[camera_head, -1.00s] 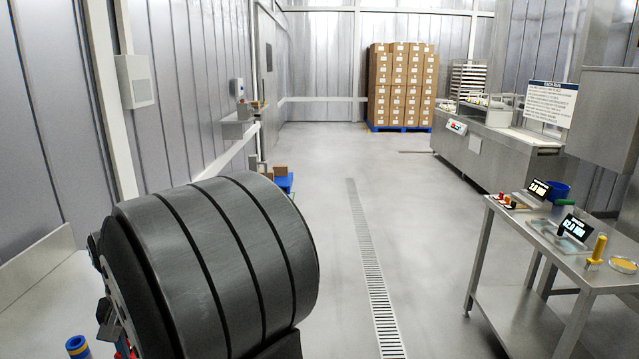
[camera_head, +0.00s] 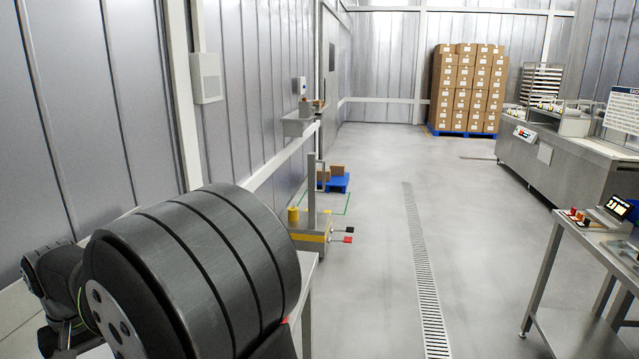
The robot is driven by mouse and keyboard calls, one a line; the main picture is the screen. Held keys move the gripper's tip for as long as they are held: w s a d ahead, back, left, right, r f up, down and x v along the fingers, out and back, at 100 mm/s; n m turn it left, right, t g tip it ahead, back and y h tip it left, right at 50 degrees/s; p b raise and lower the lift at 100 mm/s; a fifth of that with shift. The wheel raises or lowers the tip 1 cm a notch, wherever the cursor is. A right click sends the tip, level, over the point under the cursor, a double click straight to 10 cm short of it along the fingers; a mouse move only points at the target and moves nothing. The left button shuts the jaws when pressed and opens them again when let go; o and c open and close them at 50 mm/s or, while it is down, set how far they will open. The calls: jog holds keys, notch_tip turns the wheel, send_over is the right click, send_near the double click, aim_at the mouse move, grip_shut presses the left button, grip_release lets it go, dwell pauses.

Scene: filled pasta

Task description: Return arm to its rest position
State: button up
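My own arm fills the lower left of the head view. A large dark grey ribbed link is in front, and smaller dark joints show behind it at the left. The end of the arm is hidden or outside the picture, so I cannot make out my gripper or its fingers.
A steel table (camera_head: 592,240) stands at the right edge with a small display (camera_head: 618,207) on it. A yellow-based stand (camera_head: 312,232) is beyond my arm. Boxes (camera_head: 470,85) are stacked on a blue pallet (camera_head: 462,133) at the back. The middle floor (camera_head: 380,230) is clear.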

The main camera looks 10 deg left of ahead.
jog(key=s+a+n, duration=0.3)
jog(key=s+a, duration=0.1)
jog(key=s, duration=0.5)
jog(key=shift+s+a, duration=0.35)
jog(key=shift+a, duration=0.05)
jog(key=shift+o, duration=0.2)
jog(key=shift+f, duration=0.1)
jog(key=o, duration=0.9)
jog(key=shift+c, duration=0.2)
jog(key=w+d+m+t+y, duration=0.1)
jog(key=w+d+t+y, duration=0.2)
jog(key=d, duration=0.4)
jog(key=w+d+f+m+t+y, duration=0.1)
jog(key=w+d+t+y, duration=0.1)
jog(key=w+d+y, duration=0.3)
jog(key=w+d+m+t+y, duration=0.1)
jog(key=w+d+t+y, duration=0.15)
jog(key=d, duration=0.55)
jog(key=x, duration=1)
jog(key=shift+w+d+f, duration=0.15)
jog(key=shift+w+f, duration=0.05)
jog(key=shift+s+d+r, duration=0.1)
jog(key=v, duration=0.9)
jog(key=shift+d+r, duration=0.2)
jog(key=shift+r, duration=0.15)
jog(key=shift+s, duration=0.1)
